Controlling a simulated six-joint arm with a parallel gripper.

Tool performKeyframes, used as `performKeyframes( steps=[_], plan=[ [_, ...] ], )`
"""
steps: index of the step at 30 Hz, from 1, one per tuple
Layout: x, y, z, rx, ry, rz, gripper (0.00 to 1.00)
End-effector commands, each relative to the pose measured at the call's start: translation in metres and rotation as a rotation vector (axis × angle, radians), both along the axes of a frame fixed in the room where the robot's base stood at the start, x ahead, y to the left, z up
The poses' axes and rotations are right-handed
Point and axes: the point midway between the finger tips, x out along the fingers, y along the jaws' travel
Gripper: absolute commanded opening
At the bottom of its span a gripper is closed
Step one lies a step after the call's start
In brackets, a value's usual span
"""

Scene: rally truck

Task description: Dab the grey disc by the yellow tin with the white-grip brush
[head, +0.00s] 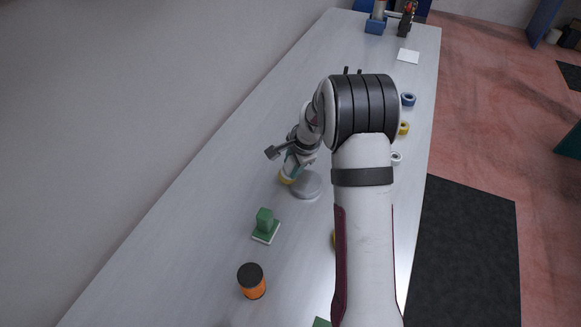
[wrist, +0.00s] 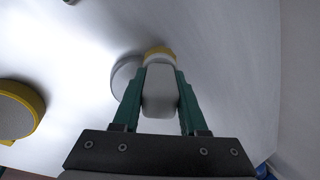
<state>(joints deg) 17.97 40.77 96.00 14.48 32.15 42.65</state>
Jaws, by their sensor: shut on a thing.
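My gripper (wrist: 158,100) is shut on the white-grip brush (wrist: 160,92), whose pale grip sits between the green fingers. The brush's yellow end (wrist: 159,52) points away from the gripper; it also shows in the head view (head: 286,178). The grey disc (head: 307,184) lies on the bench just right of this yellow end. In the wrist view the disc (wrist: 124,76) is partly hidden behind the fingers and brush. I cannot tell whether brush and disc touch. A yellow-rimmed round thing with a grey top (wrist: 18,108), likely the yellow tin, stands left; my arm mostly hides it in the head view (head: 334,240).
A green block on a pale base (head: 265,225) and an orange tin with a black top (head: 251,281) stand nearer. Blue (head: 408,99), yellow (head: 404,128) and white (head: 396,158) rings lie right of my arm. The bench's left side is clear.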

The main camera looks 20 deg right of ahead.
Motion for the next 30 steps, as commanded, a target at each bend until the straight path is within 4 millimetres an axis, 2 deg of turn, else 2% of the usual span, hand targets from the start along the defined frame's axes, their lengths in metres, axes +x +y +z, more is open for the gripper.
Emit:
performKeyframes(
  steps=[11,21,30],
  plan=[
    [0.001,-0.003,-0.003,0.001,0.005,0.001,0.00],
    [-0.011,0.010,-0.001,0.002,0.005,0.001,0.00],
    [-0.010,0.010,0.000,0.001,0.003,0.001,0.00]
  ],
)
